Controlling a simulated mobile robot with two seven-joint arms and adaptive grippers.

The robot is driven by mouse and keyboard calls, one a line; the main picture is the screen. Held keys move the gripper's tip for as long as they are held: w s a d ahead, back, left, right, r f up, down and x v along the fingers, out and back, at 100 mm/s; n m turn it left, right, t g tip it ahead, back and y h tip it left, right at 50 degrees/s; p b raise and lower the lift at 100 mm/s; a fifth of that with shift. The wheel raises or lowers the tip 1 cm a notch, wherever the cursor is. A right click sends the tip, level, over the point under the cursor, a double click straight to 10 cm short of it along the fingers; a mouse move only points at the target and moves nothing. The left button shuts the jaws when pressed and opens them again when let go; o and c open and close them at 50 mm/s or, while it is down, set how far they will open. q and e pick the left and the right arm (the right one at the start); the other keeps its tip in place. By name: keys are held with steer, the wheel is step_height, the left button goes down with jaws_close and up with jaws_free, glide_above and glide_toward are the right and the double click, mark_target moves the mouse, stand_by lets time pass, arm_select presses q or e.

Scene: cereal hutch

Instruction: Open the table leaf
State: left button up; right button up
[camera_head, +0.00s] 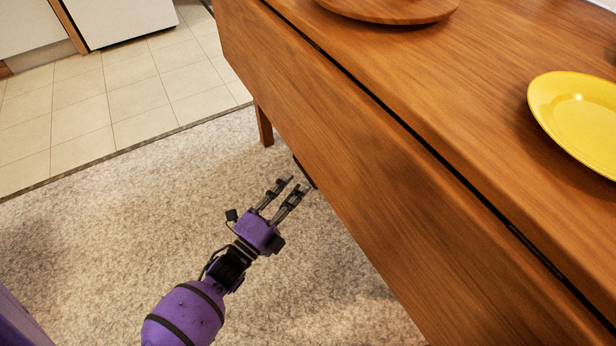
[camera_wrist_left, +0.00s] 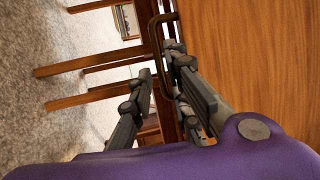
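The table leaf (camera_head: 330,130) is a long brown wooden panel along the near left side of the table (camera_head: 480,110). A dark seam divides the two, and the leaf appears to hang down from it. My left gripper (camera_head: 297,182) is open beside the leaf's lower edge, above the carpet. In the left wrist view, a dark brown looped handle (camera_wrist_left: 154,36) stands out from the wooden panel. The open fingers (camera_wrist_left: 158,62) are close to this handle, one on each side in the picture. I cannot tell whether they touch it. My right gripper is not in view.
A yellow plate (camera_head: 575,115) and a round wooden board (camera_head: 390,8) lie on the tabletop. A table leg (camera_head: 264,125) stands beyond my left gripper. Carpet (camera_head: 130,220) is clear around my arm, with floor tiles (camera_head: 120,95) and a white cabinet (camera_head: 120,18) farther back.

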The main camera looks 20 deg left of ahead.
arm_select(q)
steer(key=shift+b+x, duration=0.65)
steer(key=shift+x, duration=2.15)
jaws_close()
steer(key=shift+f, duration=0.1)
